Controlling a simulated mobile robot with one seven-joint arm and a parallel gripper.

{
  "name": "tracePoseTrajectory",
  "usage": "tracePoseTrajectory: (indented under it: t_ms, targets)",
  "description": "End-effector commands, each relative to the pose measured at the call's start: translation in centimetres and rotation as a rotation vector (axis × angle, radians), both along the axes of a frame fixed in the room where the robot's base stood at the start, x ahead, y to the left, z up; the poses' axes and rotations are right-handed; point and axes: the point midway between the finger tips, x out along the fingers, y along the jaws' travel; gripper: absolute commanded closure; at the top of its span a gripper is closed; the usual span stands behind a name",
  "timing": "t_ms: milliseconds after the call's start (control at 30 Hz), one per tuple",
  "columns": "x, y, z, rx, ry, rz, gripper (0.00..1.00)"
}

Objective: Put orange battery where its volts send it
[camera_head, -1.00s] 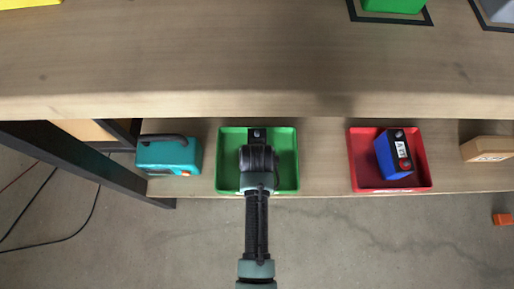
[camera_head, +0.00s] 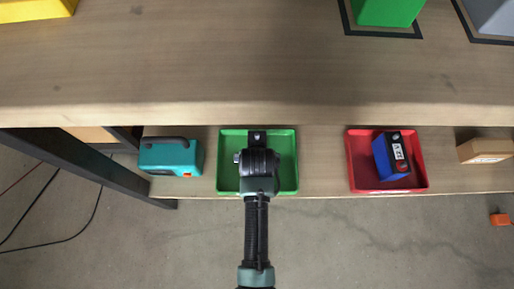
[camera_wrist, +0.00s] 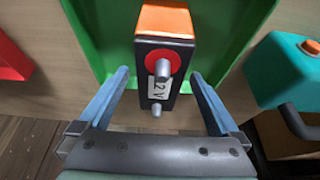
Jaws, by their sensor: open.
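The orange battery (camera_wrist: 165,22) shows in the wrist view with a black end, a red ring and metal terminals. Its white label reads "2 V"; a digit before it may be hidden by the terminal. It is at the green tray (camera_wrist: 221,75), between the two open fingers of my gripper (camera_wrist: 158,75), with a gap on each side. In the head view my gripper (camera_head: 257,162) is over the green tray (camera_head: 227,165) on the lower shelf and hides the battery.
A red tray (camera_head: 359,155) to the right holds a blue battery (camera_head: 386,158). A teal case (camera_head: 170,156) stands left of the green tray. A tan box (camera_head: 485,151) is far right. The upper shelf (camera_head: 200,65) overhangs behind, with a green block (camera_head: 388,10).

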Motion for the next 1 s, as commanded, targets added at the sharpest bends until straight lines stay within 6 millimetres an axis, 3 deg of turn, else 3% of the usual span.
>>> tracePoseTrajectory:
  t_ms: [33, 100, 400, 1000]
  targets:
    - [-0.5, 0.0, 1.8, 0.0, 0.0, 0.0, 0.01]
    - [-1.1, 0.0, 3.3, 0.0, 0.0, 0.0, 0.01]
    - [-3.1, 0.0, 7.7, 0.0, 0.001, 0.0, 0.01]
    - [-3.5, 0.0, 8.4, 0.0, 0.0, 0.0, 0.01]
